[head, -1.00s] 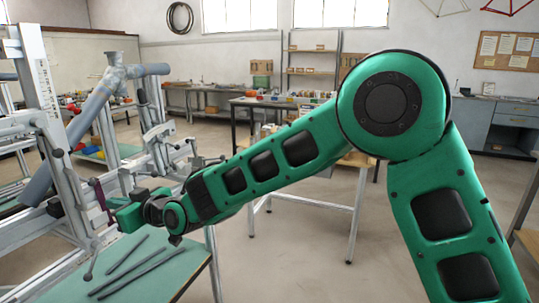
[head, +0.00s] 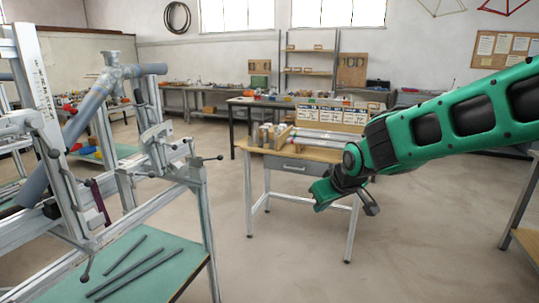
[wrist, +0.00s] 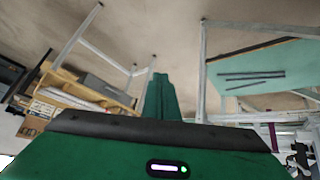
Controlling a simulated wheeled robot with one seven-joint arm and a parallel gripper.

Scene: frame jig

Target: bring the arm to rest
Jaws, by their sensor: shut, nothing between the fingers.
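My gripper (head: 324,193) hangs at the end of my green arm, right of the middle in the head view, in front of the small wooden workbench. It is clear of the frame jig (head: 50,110). In the wrist view my gripper (wrist: 160,82) points out over the floor, its fingers together with nothing between them. The jig stands at the left in the head view, with grey tubes (head: 75,120) clamped in it.
The green-topped table (head: 170,255) at the lower left bears several dark rods (head: 130,273). The wooden workbench (head: 290,157) holds a rack of tubes behind my gripper. Open floor (head: 270,270) lies between jig and bench.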

